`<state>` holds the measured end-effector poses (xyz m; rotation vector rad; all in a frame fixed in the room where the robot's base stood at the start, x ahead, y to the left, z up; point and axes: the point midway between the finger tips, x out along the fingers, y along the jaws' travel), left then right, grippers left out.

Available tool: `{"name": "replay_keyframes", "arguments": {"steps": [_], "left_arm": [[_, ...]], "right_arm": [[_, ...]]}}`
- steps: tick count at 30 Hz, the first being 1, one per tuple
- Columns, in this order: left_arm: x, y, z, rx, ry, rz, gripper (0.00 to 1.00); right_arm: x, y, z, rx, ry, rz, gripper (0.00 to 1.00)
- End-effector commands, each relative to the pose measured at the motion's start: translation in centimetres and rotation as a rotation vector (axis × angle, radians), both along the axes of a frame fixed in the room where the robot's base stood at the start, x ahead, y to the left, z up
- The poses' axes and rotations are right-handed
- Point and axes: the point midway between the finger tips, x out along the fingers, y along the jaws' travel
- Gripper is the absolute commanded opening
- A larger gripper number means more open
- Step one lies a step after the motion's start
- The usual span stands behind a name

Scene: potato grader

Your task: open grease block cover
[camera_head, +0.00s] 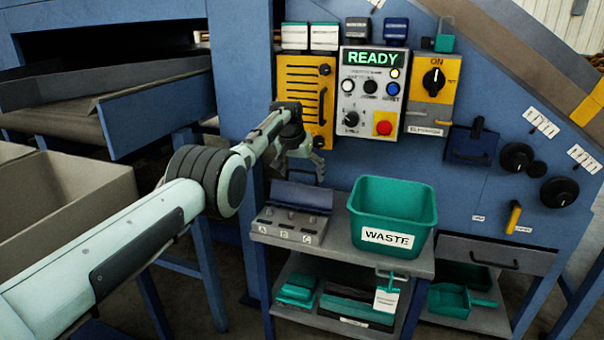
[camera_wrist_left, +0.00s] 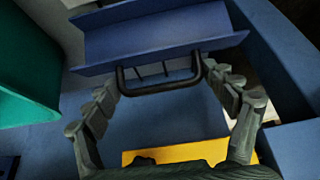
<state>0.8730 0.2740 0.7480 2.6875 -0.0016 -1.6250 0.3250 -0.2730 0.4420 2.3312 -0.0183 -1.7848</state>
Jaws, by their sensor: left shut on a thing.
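My left gripper (camera_head: 307,176) is at the cover's upper edge. In the wrist view its fingers (camera_wrist_left: 162,84) press on the handle from both ends. The handle is hard to make out in the head view. My right gripper is not in view.
A green waste bin (camera_head: 394,217) stands right of the block on a grey shelf table. A yellow vented door (camera_head: 298,92) and a READY control panel (camera_head: 368,100) are on the blue wall above. A grey box (camera_head: 75,200) is at left.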

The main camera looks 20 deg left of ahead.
Motion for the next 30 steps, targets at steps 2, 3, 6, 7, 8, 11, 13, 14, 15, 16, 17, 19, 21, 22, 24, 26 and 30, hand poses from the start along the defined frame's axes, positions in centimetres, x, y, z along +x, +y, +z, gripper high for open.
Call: {"name": "replay_keyframes", "arguments": {"steps": [2,3,6,7,8,11,13,14,15,16,17,19,21,22,24,26,30], "left_arm": [[0.4,0.6,0.9,0.008,-0.019,0.006,0.33],[0.4,0.6,0.9,0.008,-0.019,0.006,0.89],[0.4,0.5,0.8,0.007,-0.017,0.005,0.93],[0.3,0.5,0.8,0.007,-0.016,0.005,0.93],[0.3,0.4,0.7,0.006,-0.015,0.004,0.93],[0.2,0.3,0.5,0.005,-0.011,0.003,0.93],[0.2,0.3,0.4,0.004,-0.009,0.002,0.93],[0.2,0.2,0.4,0.004,-0.009,0.002,0.93],[0.1,0.2,0.4,0.004,-0.008,0.002,0.93],[0.1,0.2,0.5,0.004,-0.009,0.002,0.93],[0.1,0.2,0.6,0.004,-0.01,0.002,0.93],[0.0,0.2,0.9,0.003,-0.009,0.001,0.93],[-0.2,0.2,1.3,0.004,-0.01,0.002,0.93],[-0.4,0.2,1.5,0.004,-0.009,0.002,0.93],[-0.7,0.2,2.1,0.004,-0.01,0.002,0.93],[-1.1,0.2,2.8,0.004,-0.012,0.001,0.93],[-2.4,0.3,5.3,0.004,-0.014,0.002,0.93]], "right_arm": [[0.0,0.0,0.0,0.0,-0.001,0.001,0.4],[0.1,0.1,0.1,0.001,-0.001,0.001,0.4],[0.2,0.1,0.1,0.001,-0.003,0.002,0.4],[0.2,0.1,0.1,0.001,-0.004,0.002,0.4],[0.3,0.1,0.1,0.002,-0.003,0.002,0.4],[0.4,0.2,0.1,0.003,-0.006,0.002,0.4],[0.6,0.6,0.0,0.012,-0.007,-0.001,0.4],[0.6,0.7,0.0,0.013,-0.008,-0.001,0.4],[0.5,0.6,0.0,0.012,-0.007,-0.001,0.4],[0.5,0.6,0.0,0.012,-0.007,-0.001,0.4],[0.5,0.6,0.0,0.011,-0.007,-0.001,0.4],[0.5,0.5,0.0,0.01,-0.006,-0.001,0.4],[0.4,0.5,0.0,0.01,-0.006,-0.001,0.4],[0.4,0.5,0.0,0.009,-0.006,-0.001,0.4],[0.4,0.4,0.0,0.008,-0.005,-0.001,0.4],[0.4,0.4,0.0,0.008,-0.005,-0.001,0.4],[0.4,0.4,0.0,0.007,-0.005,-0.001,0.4]]}}
